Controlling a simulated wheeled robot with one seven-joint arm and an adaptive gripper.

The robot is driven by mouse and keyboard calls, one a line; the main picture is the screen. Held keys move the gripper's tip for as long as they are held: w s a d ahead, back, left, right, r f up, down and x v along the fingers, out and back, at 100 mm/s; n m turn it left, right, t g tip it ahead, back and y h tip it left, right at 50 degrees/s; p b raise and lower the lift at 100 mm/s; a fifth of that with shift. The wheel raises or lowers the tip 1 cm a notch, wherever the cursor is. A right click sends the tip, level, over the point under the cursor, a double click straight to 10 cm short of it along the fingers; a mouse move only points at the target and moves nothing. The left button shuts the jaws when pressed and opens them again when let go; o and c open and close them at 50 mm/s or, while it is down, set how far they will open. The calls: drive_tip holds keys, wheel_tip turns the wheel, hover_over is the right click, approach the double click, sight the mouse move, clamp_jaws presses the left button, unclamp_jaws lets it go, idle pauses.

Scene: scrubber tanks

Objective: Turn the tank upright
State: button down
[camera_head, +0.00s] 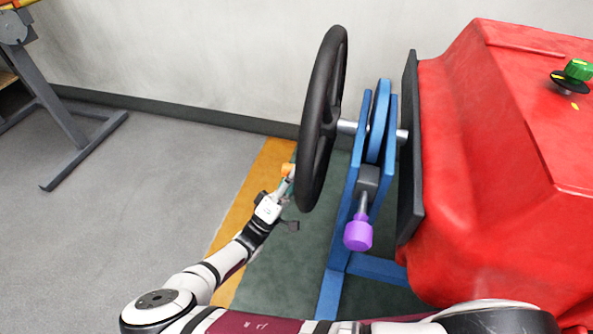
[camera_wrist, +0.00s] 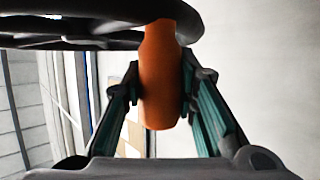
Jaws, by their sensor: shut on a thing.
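The large red tank (camera_head: 465,160) fills the right side of the head view, carried by a blue stand (camera_head: 362,150). Its sloping upper face bears a green knob (camera_head: 578,70); whether it is level is hard to tell. A black handwheel (camera_head: 322,120) stands upright left of the stand, on a metal shaft. An orange handle (camera_wrist: 160,75) projects from the wheel's rim. My gripper (camera_head: 287,174) is at the wheel's lower left, shut on this handle. In the wrist view its two fingers (camera_wrist: 160,88) press the handle from both sides.
A purple knob (camera_head: 358,233) on a short rod sits on the stand, right of the wheel. A grey metal frame (camera_head: 60,110) stands at far left. A pale wall (camera_head: 210,60) runs behind. The grey floor (camera_head: 110,210) left of the wheel is clear.

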drive_tip(key=shift+w+f, duration=0.1)
drive_tip(key=shift+f, duration=0.1)
drive_tip(key=c, duration=1.3)
unclamp_jaws()
drive_tip(key=v, duration=1.2)
